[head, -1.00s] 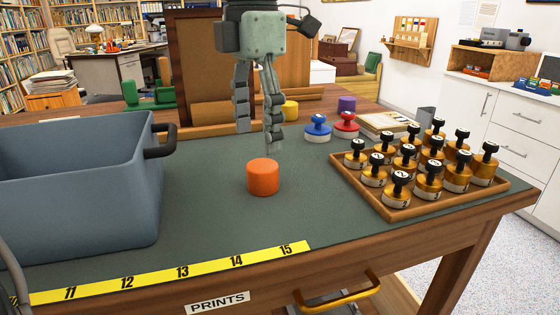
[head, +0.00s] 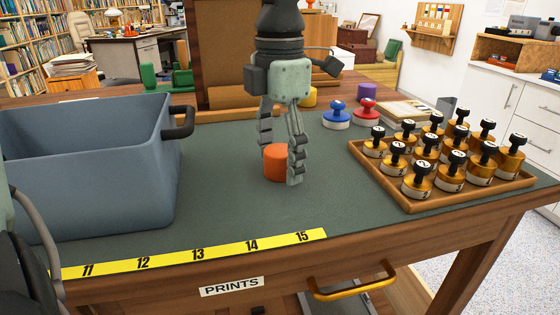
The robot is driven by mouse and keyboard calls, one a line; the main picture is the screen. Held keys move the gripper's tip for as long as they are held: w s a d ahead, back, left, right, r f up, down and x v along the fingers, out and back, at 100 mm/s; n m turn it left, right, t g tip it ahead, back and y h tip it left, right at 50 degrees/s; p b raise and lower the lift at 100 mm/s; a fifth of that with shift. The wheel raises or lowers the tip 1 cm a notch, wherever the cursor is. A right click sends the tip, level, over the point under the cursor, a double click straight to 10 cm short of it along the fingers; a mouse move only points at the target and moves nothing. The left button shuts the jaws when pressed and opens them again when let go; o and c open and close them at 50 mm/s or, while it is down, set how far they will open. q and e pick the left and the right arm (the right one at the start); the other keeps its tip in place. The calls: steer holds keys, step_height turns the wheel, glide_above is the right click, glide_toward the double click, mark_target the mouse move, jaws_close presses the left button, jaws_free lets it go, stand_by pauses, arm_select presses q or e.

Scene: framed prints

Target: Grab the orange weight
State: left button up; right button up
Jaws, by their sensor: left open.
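The orange weight (head: 275,164) is a short cylinder standing upright on the green table mat. My left gripper (head: 281,170) points down with its fingers apart, one at the left edge of the weight and one in front of its right side. The right finger hides part of the weight. I cannot tell whether either finger touches it. My right gripper is not in view.
A blue-grey bin (head: 90,175) stands at the left. A wooden tray (head: 420,205) of gold weights is at the right. A blue stamp (head: 336,116), a red stamp (head: 366,113) and a yellow weight (head: 309,97) stand behind.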

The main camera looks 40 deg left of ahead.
arm_select(q)
steer(key=shift+c, duration=0.4)
jaws_close()
steer(key=shift+r, duration=0.1)
